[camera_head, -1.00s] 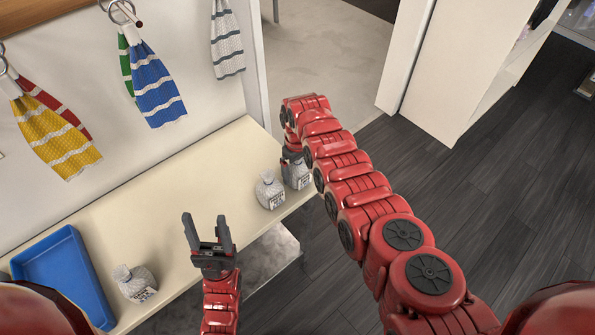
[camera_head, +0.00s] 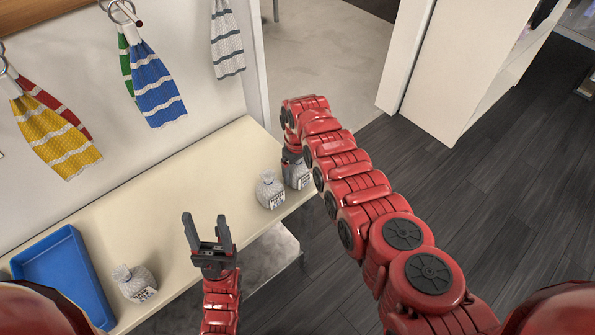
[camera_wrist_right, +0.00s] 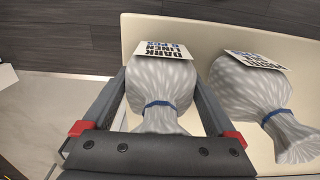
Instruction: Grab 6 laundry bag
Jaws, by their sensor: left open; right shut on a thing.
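My right gripper (camera_wrist_right: 163,78) is shut on a grey-white speckled laundry bag (camera_wrist_right: 163,90), with a finger on each side of it. The bag has a blue tie at its neck and a label reading "DARK LINEN 6 PCS". In the head view this bag (camera_head: 299,177) stands at the bench's far right end, partly hidden by my right arm. A second similar bag (camera_wrist_right: 250,88) stands beside it; it also shows in the head view (camera_head: 270,191). A third bag (camera_head: 135,283) stands at the bench's near left. My left gripper (camera_head: 205,221) is open and empty near the bench's front edge.
The cream bench (camera_head: 170,200) is clear in its middle. A blue tray (camera_head: 62,275) lies at its left end. Striped towels, blue (camera_head: 157,90), yellow (camera_head: 55,135) and grey (camera_head: 227,45), hang on the wall behind. A white cabinet (camera_head: 470,60) stands at the right.

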